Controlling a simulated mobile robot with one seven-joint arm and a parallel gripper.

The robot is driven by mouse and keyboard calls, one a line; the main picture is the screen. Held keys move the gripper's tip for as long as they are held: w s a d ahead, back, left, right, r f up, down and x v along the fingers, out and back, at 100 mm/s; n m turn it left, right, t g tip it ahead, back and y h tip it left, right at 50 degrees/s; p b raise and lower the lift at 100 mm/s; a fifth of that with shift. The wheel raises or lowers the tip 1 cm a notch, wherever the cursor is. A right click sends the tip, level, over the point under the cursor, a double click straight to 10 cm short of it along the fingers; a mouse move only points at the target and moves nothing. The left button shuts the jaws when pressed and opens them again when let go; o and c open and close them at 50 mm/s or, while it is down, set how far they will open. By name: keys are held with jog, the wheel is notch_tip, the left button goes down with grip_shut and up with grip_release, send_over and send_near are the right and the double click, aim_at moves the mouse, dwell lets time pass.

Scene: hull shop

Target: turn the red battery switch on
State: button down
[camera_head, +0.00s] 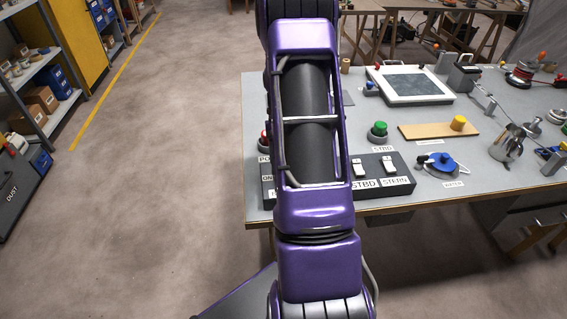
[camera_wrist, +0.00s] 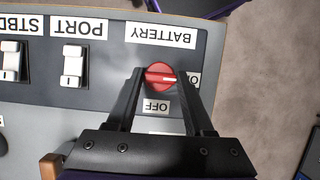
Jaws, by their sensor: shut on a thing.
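The red battery switch (camera_wrist: 159,70) is a round knob on the dark switch panel (camera_wrist: 112,70), seen upside down in the wrist view. Its white mark points right, toward the ON label (camera_wrist: 193,80), partly covered by a finger. The OFF label (camera_wrist: 157,105) is below the knob in the picture. My gripper (camera_wrist: 161,75) is shut on the knob, with one finger on each side. In the head view my purple arm hides the knob and my gripper; the panel (camera_head: 400,184) shows beside the arm.
White rocker switches labelled PORT (camera_wrist: 73,66) and STBD (camera_wrist: 11,62) are left of the knob in the wrist view. Open floor lies left.

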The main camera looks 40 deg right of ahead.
jog(key=shift+c, duration=1.4)
grip_release()
jog(key=v, duration=1.7)
jog(key=shift+r+p, duration=0.2)
jog(key=shift+p, duration=0.15)
jog(key=shift+w+d, duration=0.1)
